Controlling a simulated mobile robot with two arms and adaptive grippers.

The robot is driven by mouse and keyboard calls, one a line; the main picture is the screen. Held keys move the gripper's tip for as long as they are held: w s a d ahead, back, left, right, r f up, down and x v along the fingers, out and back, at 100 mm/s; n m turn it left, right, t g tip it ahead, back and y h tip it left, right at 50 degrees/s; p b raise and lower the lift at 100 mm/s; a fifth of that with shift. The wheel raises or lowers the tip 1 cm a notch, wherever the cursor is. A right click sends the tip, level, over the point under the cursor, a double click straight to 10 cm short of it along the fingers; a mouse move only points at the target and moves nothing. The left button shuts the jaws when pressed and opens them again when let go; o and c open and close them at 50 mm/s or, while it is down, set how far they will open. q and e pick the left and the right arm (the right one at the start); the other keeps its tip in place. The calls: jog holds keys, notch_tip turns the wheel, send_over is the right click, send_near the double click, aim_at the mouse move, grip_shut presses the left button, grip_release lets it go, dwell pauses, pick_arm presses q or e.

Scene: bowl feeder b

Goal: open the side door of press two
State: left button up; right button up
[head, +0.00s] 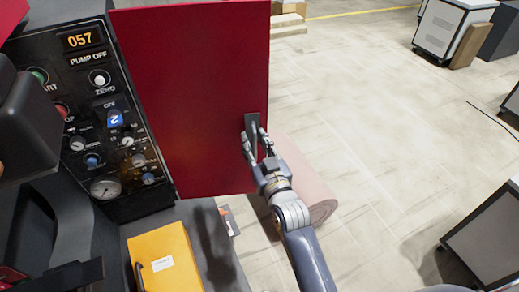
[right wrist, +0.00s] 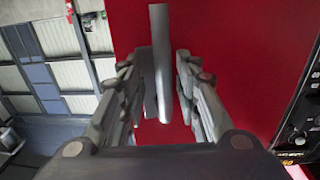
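The red side door (head: 205,110) of the press is a flat panel beside the black control panel in the head view. Its dark upright handle (head: 253,130) sits near its right edge, low down. My right gripper (head: 252,138) is at the handle, its arm coming up from below. In the right wrist view the grey handle bar (right wrist: 161,80) stands between the two fingers, with red showing on both sides of it, so the fingers are open around it and not closed on it. From these views I cannot tell how far the door stands open.
The control panel (head: 98,115) with its dials, knobs and "057" display is left of the door. A yellow box (head: 165,262) is below it. A pinkish roll (head: 308,190) lies on the floor behind my right gripper. Grey cabinets (head: 490,240) stand right; floor between is clear.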

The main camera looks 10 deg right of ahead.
jog(key=shift+s+f, duration=0.1)
jog(key=shift+s, duration=0.3)
pick_arm(q)
jog(key=shift+w+d, duration=0.1)
jog(key=shift+d, duration=0.2)
pick_arm(e)
jog(key=s+d, duration=0.1)
jog(key=s, duration=1)
jog(key=shift+d, duration=0.35)
